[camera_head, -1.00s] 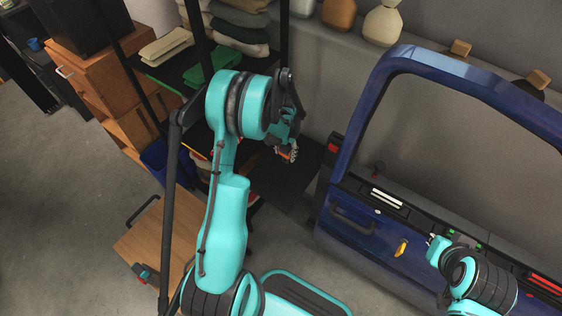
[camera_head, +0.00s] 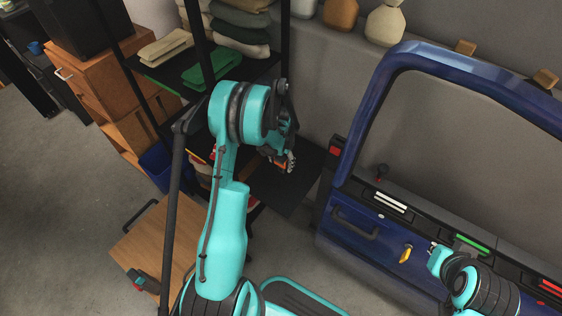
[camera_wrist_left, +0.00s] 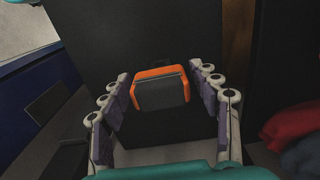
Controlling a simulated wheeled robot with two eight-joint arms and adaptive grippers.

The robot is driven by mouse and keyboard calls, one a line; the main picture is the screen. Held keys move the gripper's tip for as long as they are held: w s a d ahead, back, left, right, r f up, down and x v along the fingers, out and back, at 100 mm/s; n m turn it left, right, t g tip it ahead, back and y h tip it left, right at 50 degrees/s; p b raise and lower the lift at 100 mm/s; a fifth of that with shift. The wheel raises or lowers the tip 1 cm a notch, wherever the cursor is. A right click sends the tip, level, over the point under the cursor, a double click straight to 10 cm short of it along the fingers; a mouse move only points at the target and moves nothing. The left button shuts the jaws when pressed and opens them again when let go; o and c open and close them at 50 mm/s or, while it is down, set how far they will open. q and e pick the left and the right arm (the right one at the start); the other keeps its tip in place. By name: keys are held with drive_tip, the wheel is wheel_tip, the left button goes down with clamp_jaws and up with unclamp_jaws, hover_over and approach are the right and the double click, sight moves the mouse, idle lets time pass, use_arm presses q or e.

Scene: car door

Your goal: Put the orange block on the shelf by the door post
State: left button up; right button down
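The orange block (camera_wrist_left: 160,88), with a dark grey face, sits between the finger pads of my left gripper (camera_wrist_left: 160,80) in the left wrist view. In the head view my left gripper (camera_head: 286,158) holds the block (camera_head: 280,163) over the black shelf (camera_head: 290,190) beside the door post (camera_head: 337,152). Whether the block touches the shelf is unclear. My right gripper (camera_head: 437,250) is in front of the blue door panel; its fingers are too small to read.
The blue car door (camera_head: 345,235) stands right of the shelf. A higher shelf holds a green folded cloth (camera_head: 212,68). Red and blue cloths (camera_wrist_left: 295,120) lie at right in the wrist view. A wooden cart top (camera_head: 155,245) is at lower left.

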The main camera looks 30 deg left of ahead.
use_arm(q)
wheel_tip(320, 180, up, 11)
drive_tip(key=p, duration=0.4)
drive_tip(key=shift+r, duration=0.1)
drive_tip(key=s+d+r+t, duration=0.2)
drive_tip(key=s+d+r, duration=0.25)
drive_tip(key=r, duration=0.35)
drive_tip(key=s+d+r+t, duration=0.2)
drive_tip(key=s+d+r, duration=0.25)
drive_tip(key=r, duration=0.35)
drive_tip(key=s+d+r+n+t, duration=0.1)
drive_tip(key=s+d+r+t, duration=0.2)
drive_tip(key=s+d, duration=0.4)
drive_tip(key=shift+s+p, duration=0.35)
drive_tip(key=shift+s, duration=1.2)
